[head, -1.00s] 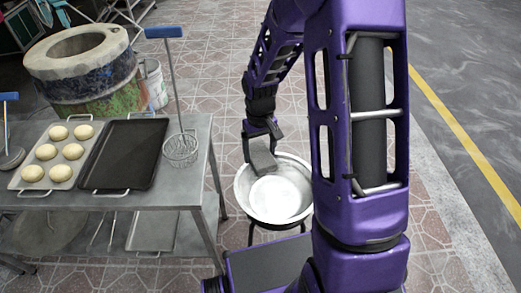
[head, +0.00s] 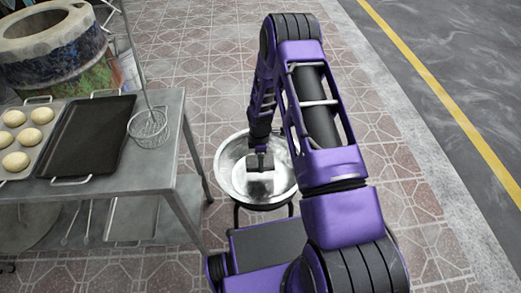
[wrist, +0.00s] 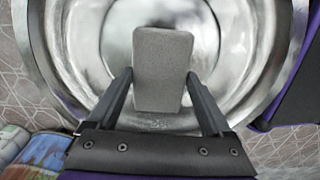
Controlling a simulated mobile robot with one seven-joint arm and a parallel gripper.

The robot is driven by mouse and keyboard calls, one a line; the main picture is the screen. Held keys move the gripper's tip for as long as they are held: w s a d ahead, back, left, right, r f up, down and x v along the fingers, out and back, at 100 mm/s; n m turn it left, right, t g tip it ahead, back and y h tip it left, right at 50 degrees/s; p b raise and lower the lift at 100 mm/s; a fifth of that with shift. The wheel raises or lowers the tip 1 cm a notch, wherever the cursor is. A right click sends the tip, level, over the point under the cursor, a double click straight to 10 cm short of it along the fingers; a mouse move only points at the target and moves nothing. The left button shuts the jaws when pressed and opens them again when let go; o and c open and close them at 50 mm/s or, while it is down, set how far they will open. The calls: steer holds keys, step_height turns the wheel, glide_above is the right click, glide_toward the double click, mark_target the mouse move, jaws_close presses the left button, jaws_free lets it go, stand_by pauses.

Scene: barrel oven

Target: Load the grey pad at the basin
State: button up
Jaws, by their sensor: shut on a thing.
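The grey pad (wrist: 162,70) is held between the two fingers of my gripper (wrist: 160,82) in the wrist view. In the head view, my gripper (head: 259,151) points down over the middle of the metal basin (head: 226,178), with the pad (head: 260,163) small below it. The basin is round, shiny and open, and stands on a dark stand. It fills most of the wrist view (wrist: 85,40) behind the pad. I cannot tell whether the pad touches the basin's bottom or whether liquid lies in it.
A steel table (head: 168,160) stands at the left with a black tray (head: 88,137), a tray of dough balls (head: 45,105) and a wire skimmer (head: 149,127). A barrel oven (head: 55,55) is behind it. Tiled floor behind the basin is clear.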

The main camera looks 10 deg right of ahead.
steer(key=shift+f+b, duration=1.7)
steer(key=shift+f, duration=1.6)
steer(key=shift+f, duration=0.6)
steer(key=shift+r, duration=0.1)
steer(key=shift+r+p, duration=1.85)
steer(key=shift+r, duration=1.55)
